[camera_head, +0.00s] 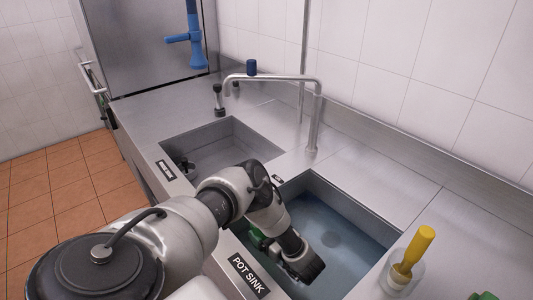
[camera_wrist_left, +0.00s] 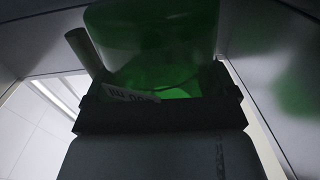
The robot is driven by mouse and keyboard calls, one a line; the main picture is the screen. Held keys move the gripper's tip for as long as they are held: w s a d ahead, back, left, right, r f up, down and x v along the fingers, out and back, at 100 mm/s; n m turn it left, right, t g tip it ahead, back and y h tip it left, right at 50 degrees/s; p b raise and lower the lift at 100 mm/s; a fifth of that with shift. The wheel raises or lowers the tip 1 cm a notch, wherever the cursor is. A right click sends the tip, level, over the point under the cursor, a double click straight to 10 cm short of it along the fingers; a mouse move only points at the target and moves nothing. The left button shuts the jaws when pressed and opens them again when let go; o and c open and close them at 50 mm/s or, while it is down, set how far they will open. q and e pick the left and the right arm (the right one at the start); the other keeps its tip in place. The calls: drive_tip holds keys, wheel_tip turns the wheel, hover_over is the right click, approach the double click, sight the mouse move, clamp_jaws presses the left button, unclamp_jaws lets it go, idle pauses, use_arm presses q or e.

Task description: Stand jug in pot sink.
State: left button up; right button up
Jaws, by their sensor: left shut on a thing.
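The pot sink (camera_head: 370,218) is a steel basin with a bluish floor, marked by a black POT SINK label (camera_head: 248,276) on its front rim. My left arm reaches over that rim, and my left gripper (camera_head: 302,266) points down into the basin. It is shut on a green see-through jug (camera_wrist_left: 150,38), which fills the upper middle of the left wrist view and shows a printed ml mark. In the head view only a small green part of the jug (camera_head: 257,238) shows beside my wrist. Whether the jug touches the sink floor is hidden. My right gripper is not in view.
A second basin (camera_head: 215,146) lies further left. A steel faucet (camera_head: 313,125) stands between the basins at the back. A yellow-handled brush (camera_head: 414,249) stands in a clear holder on the right counter. A green object (camera_head: 486,296) shows at the bottom edge.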

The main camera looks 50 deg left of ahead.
use_arm(q)
drive_tip(key=shift+f, duration=0.4)
drive_tip(key=o, duration=0.8)
drive_tip(key=shift+c, duration=0.2)
drive_tip(key=shift+r, duration=0.2)
drive_tip(key=d, duration=0.7)
drive_tip(key=shift+s+d+r, duration=0.2)
drive_tip(key=shift+d+r, duration=0.05)
drive_tip(key=shift+r, duration=0.2)
